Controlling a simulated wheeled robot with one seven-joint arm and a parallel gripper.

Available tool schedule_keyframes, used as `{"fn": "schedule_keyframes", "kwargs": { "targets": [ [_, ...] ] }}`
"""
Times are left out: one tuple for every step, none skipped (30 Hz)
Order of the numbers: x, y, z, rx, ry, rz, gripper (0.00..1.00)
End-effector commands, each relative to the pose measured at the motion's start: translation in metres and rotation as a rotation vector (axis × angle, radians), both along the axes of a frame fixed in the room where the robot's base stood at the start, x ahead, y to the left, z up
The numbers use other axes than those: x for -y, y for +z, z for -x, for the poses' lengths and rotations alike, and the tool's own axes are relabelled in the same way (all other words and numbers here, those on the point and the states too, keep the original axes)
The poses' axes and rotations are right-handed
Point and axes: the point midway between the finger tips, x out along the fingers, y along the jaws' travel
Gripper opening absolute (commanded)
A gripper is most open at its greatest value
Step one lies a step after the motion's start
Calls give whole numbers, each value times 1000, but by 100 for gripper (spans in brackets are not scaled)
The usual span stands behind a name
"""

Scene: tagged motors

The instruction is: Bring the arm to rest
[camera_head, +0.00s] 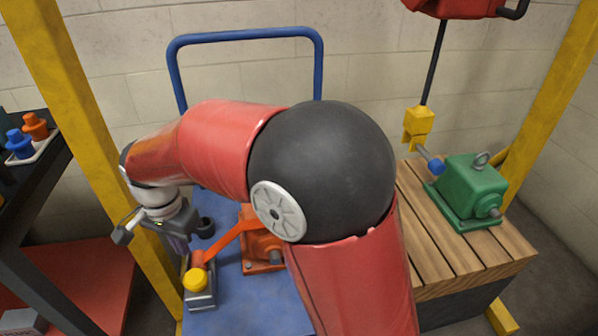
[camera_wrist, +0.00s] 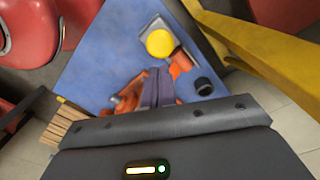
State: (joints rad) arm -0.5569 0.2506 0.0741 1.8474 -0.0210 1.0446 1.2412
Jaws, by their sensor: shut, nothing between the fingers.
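My red arm spans the middle of the head view and bends down to the left. My gripper (camera_head: 182,250) hangs over the left part of a blue cart (camera_head: 232,312); its fingers point down and are shut and empty. In the wrist view the closed fingertips (camera_wrist: 158,75) are in front of orange parts on the blue surface.
A black cup-like part (camera_head: 205,228) is beside the gripper. Yellow posts (camera_head: 75,105) flank the cart. A green motor (camera_head: 470,187) stands on a wooden crate (camera_head: 440,252) at right, near a yellow hook (camera_head: 418,125). A dark shelf (camera_head: 45,170) is at left.

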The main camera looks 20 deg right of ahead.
Motion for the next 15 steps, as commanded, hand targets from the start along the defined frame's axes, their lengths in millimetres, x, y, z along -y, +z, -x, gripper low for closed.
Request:
{"fn": "schedule_keyframes", "kwargs": {
  "targets": [
    [0, 0, 0, 0, 0, 0, 0],
    [0, 0, 0, 1, 0, -1, 0],
    [2, 2, 0, 4, 2, -2, 0],
    [5, 4, 0, 8, 6, -4, 0],
    [10, 8, 0, 15, 13, -8, 0],
    [19, 14, 1, 27, 24, -12, 0],
    [27, 20, 1, 39, 36, -17, 0],
    [37, 26, 3, 53, 52, -23, 0],
    [53, 36, 5, 74, 78, -29, 0],
    [66, 43, 8, 94, 99, -33, 0],
    [80, 51, 12, 115, 124, -36, 0],
    [99, 60, 19, 145, 157, -39, 0],
    [113, 66, 24, 168, 183, -38, 0],
    [126, 72, 30, 189, 208, -37, 0],
    [143, 78, 39, 218, 243, -32, 0]
  ]
}}
